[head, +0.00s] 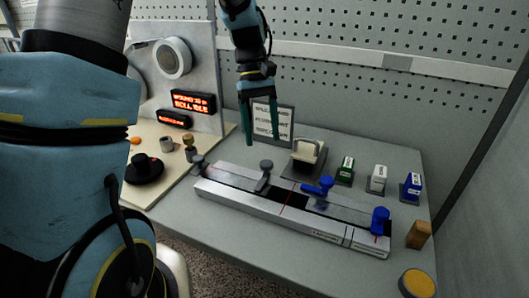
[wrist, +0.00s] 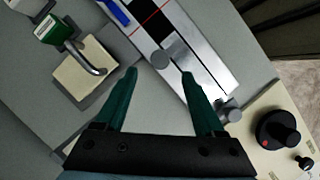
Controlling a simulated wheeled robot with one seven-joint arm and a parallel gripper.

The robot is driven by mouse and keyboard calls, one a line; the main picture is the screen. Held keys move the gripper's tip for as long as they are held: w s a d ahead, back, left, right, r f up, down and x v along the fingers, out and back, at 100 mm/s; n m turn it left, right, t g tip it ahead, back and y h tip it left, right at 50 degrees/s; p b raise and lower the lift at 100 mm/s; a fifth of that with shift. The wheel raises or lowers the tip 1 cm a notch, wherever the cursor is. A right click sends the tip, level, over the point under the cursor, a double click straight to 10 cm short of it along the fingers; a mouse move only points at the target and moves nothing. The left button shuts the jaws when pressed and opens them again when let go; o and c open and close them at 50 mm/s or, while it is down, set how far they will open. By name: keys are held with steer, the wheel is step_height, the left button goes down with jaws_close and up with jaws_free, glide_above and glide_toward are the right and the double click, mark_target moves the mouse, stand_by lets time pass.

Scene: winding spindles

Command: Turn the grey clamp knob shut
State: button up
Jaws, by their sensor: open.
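A grey clamp knob (head: 266,165) stands on a dark grey clamp across the left part of the long metal rail (head: 292,222). A second grey knob (head: 198,160) sits at the rail's left end. My gripper (head: 262,139) is open and empty, pointing down above and slightly behind the rail. In the wrist view the round top of the clamp knob (wrist: 160,60) lies ahead of the gap between my fingertips (wrist: 160,73); the end knob (wrist: 229,109) is right of the right finger. I cannot tell the height gap or how far the knob is turned.
A black dial (head: 145,168) is on the cream panel at left.

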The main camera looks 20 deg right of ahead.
steer(key=shift+b+v, duration=0.3)
steer(key=shift+v, duration=2.05)
steer(key=shift+f, duration=0.1)
steer(key=s+a+f+t, duration=0.1)
steer(key=a+f+t, duration=0.2)
steer(key=a, duration=0.9)
steer(key=s+a+f+m+t, duration=0.1)
steer(key=s+a+f+t, duration=0.1)
steer(key=a, duration=1.1)
steer(key=shift+s+f+t, duration=0.25)
steer(key=shift+f+t, duration=0.25)
